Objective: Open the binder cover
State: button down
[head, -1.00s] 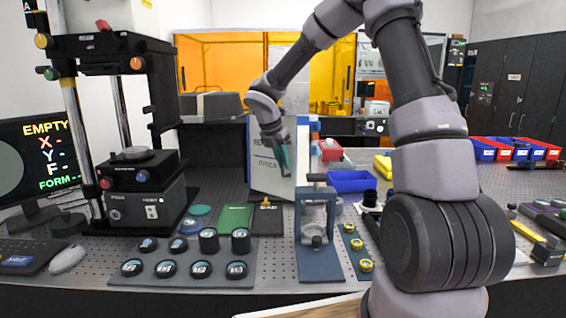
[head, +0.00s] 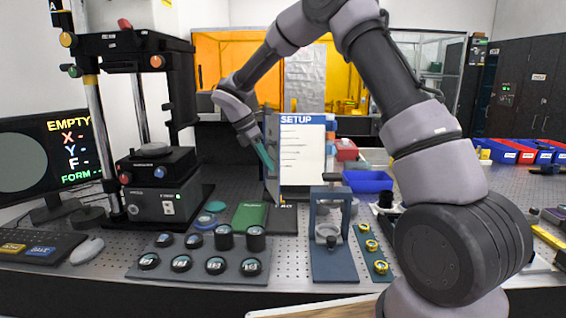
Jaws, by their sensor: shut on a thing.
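The binder stands upright at the back of the perforated bench, with a white page headed SETUP (head: 302,155) facing me. Its grey cover (head: 272,150) is swung out to the left and seen nearly edge-on. My gripper (head: 266,160) is at the left side of the binder, with its teal fingers shut on the cover's free edge. The exact contact of the fingertips is small and partly hidden.
A black interferometer stand (head: 150,130) rises at the left. A tray of lens mounts (head: 200,272), a green book (head: 250,216) and a grey press-like fixture (head: 332,235) stand in front of the binder. A blue bin (head: 368,181) is to its right.

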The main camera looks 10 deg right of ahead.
jog(key=w+a+m+g, duration=0.2)
jog(key=a+m, duration=0.2)
jog(key=a, duration=0.4)
jog(key=shift+w+m, duration=0.15)
jog(key=shift+m, duration=0.15)
jog(key=shift+f, duration=0.1)
jog(key=c, duration=0.9)
grip_release()
jog(key=shift+d, duration=0.1)
